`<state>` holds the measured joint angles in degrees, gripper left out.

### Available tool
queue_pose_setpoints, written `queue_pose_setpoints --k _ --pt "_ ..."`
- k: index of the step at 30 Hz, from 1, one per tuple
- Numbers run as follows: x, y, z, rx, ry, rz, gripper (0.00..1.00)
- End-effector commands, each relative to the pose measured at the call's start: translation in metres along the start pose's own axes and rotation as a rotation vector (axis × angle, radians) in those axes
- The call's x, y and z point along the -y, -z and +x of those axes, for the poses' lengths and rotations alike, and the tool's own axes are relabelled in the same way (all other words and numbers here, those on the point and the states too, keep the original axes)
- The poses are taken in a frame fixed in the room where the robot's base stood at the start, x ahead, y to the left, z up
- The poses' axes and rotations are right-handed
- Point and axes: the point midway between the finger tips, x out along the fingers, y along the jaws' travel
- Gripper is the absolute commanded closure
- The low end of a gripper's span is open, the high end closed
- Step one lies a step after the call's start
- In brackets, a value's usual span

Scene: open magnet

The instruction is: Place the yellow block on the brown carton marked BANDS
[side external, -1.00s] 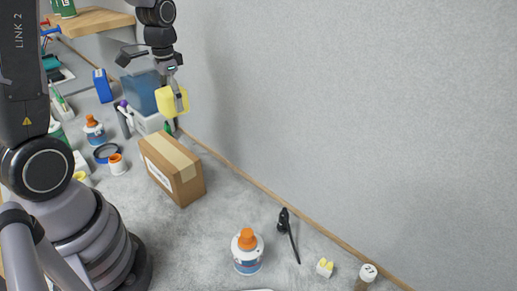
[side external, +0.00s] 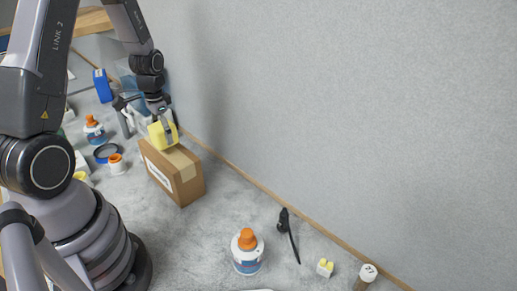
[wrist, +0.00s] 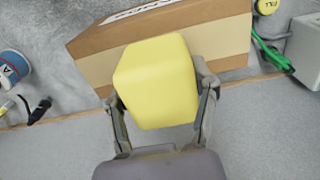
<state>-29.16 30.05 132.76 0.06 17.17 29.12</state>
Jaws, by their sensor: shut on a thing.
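The yellow block (side external: 163,135) is held between the fingers of my gripper (side external: 165,122), which is shut on it. In the wrist view the yellow block (wrist: 157,80) fills the space between the two fingertips (wrist: 160,98). The brown carton (side external: 178,178) stands on the grey surface with a pale tape strip along its top and a white label on its side. In the side view the block is at the carton's far top end; I cannot tell if it touches. In the wrist view the carton (wrist: 225,38) lies behind the block, its label partly cut off.
An orange-capped jar (side external: 117,164) and blue ring (side external: 106,152) lie left. A wall runs behind. A green item (wrist: 268,45) shows near the carton.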

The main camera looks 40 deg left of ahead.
Motion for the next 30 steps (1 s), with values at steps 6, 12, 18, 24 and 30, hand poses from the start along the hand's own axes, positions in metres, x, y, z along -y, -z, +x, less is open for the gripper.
queue_pose_setpoints --k 6,12,18,24,30 --pt "0.0 0.0 0.02 0.001 0.0 0.0 0.56" --pt "0.0 0.0 0.02 0.0 0.0 0.0 0.56" --pt "0.0 0.0 0.023 0.0 0.0 0.0 0.32" --pt "0.0 0.0 0.022 0.0 0.0 0.0 0.15" --pt "0.0 0.0 0.022 0.0 0.0 0.0 0.15"
